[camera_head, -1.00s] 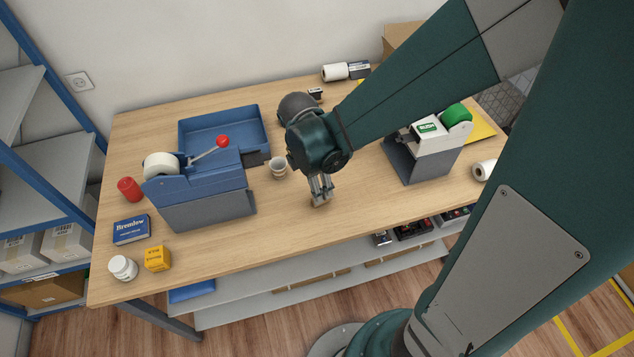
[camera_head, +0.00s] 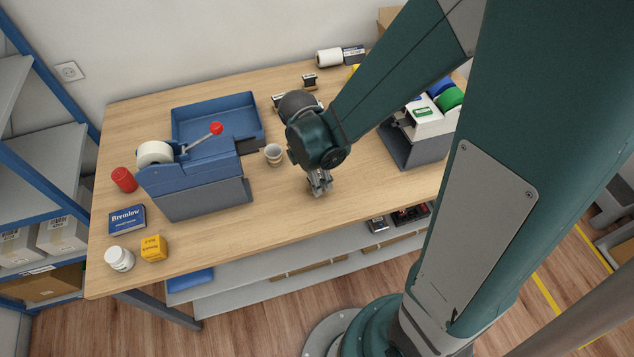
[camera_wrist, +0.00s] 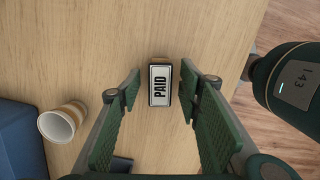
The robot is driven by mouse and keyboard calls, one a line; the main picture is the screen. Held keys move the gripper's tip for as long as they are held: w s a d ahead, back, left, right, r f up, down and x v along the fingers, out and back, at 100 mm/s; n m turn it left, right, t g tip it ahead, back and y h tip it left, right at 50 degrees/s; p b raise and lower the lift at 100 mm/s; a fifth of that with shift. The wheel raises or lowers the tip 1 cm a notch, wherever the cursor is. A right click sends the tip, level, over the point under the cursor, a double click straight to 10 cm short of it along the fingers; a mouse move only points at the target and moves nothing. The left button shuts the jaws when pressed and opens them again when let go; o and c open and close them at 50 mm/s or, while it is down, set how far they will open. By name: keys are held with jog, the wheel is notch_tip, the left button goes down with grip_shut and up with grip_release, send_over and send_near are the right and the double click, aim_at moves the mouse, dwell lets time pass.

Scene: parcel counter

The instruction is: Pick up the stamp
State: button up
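A small black-framed stamp with a white label reading PAID (camera_wrist: 160,85) lies on the wooden tabletop in the wrist view. My gripper (camera_wrist: 158,92) is open, with one green-padded finger on each side of the stamp. Gaps of bare wood show between the pads and the stamp, so neither finger appears to touch it. In the head view my gripper (camera_head: 320,189) points down close over the table, near its front edge. The stamp is not clearly made out there, being at the fingers.
A paper cup (camera_head: 273,154) stands left of my gripper, beside the blue tape dispenser (camera_head: 200,185). A grey machine (camera_head: 415,140) stands to the right. Small black items (camera_head: 309,81) sit farther back. The table around the stamp is clear.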

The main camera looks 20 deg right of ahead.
jog(key=shift+d+f, duration=0.1)
jog(key=shift+f, duration=0.75)
jog(key=c, duration=1)
